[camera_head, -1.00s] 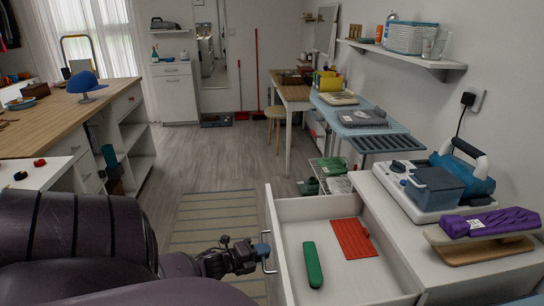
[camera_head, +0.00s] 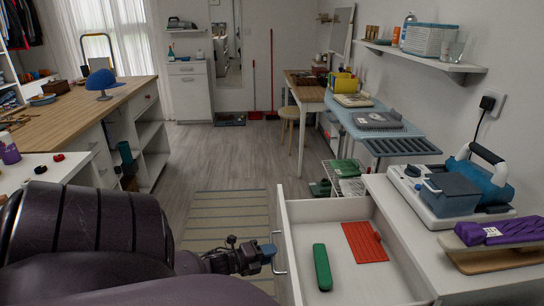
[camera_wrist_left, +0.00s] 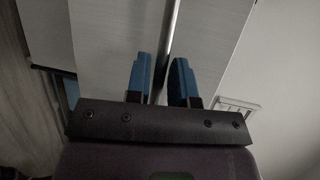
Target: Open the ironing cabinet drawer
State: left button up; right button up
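The white ironing cabinet (camera_head: 395,215) stands at the right, and its drawer (camera_head: 300,215) is pulled well out, showing its inside. A metal bar handle (camera_head: 279,262) is on the drawer front, and it also shows in the left wrist view (camera_wrist_left: 173,35). My left gripper (camera_head: 268,253) is just left of the handle in the head view. In the left wrist view its two blue fingertips (camera_wrist_left: 161,80) are apart, with the bar running between them; I see no firm contact. My right gripper is not in view.
A green case (camera_head: 322,267) and a red ribbed mat (camera_head: 364,243) lie in the drawer. A steam iron station (camera_head: 450,190) and a purple cloth on a wooden stand (camera_head: 490,245) are on the cabinet top. The floor ahead (camera_head: 215,160) is clear, with a striped rug (camera_head: 225,220).

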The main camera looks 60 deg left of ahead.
pick_arm(q)
jog(key=s+r, duration=0.1)
jog(key=s, duration=0.8)
jog(key=shift+s+r+p, duration=0.15)
jog(key=shift+r+p, duration=0.25)
